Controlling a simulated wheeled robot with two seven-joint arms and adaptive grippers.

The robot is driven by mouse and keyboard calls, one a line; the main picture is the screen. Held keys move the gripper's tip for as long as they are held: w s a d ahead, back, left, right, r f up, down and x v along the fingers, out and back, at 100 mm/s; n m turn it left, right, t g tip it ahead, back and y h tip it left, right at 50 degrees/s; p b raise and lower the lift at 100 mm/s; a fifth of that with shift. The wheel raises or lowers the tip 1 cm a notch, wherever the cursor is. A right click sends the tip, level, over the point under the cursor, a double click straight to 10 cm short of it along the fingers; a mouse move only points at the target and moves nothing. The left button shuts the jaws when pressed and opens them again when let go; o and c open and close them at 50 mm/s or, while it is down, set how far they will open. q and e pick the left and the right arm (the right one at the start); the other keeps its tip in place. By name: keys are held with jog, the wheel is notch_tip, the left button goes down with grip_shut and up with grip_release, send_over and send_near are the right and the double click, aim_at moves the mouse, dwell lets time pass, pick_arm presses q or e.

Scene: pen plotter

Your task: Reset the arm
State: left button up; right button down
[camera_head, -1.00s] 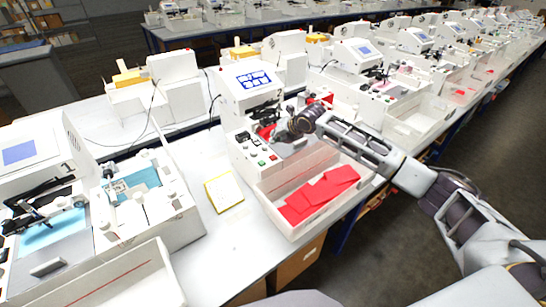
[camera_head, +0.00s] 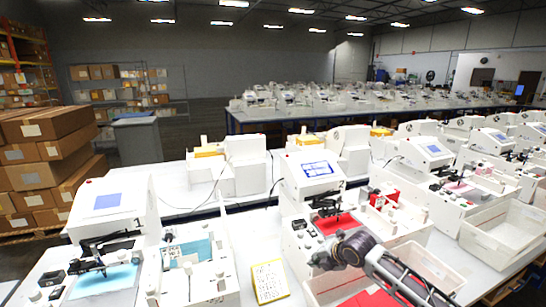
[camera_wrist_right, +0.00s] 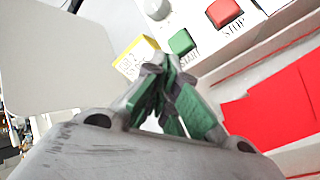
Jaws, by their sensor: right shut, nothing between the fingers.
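My right gripper (camera_head: 322,262) is in front of the nearest middle plotter (camera_head: 300,187), and is shut and empty. In the right wrist view its green-padded fingers (camera_wrist_right: 165,72) meet close to the green START button (camera_wrist_right: 181,42). The red STOP button (camera_wrist_right: 224,12) is beside it. I cannot tell whether the fingertips touch the panel. A red sheet (camera_head: 333,222) lies on the plotter bed. Red cards (camera_head: 368,299) lie in the bin below, partly hidden by my arm; they also show in the wrist view (camera_wrist_right: 270,105). My left gripper is out of view.
A yellow-edged note (camera_head: 268,281) lies on the table left of the plotter. Another plotter with a light blue sheet (camera_head: 104,281) stands at left. More plotters line the right and back tables. Stacked cardboard boxes (camera_head: 45,165) stand at far left.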

jog(key=s+a+f+m+g, duration=0.1)
jog(key=s+a+f+m, duration=0.2)
jog(key=s+m, duration=0.35)
jog(key=s+a+f+m, duration=0.2)
jog(key=s+f+m, duration=0.1)
jog(key=s, duration=0.6)
jog(key=s+d+f+m+g+h, duration=0.1)
jog(key=s+d+m+h, duration=0.1)
jog(key=s+d+m, duration=0.6)
jog(key=s+d+f+m+g+h, duration=0.2)
jog(key=s+d+m, duration=0.3)
jog(key=s+m, duration=0.5)
jog(key=s+f+g, duration=0.1)
jog(key=s+f, duration=0.1)
jog(key=f, duration=1.5)
jog(key=s+f, duration=0.2)
jog(key=f, duration=1.4)
jog(key=s+d+f, duration=0.1)
jog(key=s+f, duration=0.9)
jog(key=s, duration=0.1)
jog(key=s+d+f+n+g+b, duration=0.1)
jog(key=s+d+f, duration=0.1)
jog(key=s+f, duration=0.9)
jog(key=shift+d, duration=0.3)
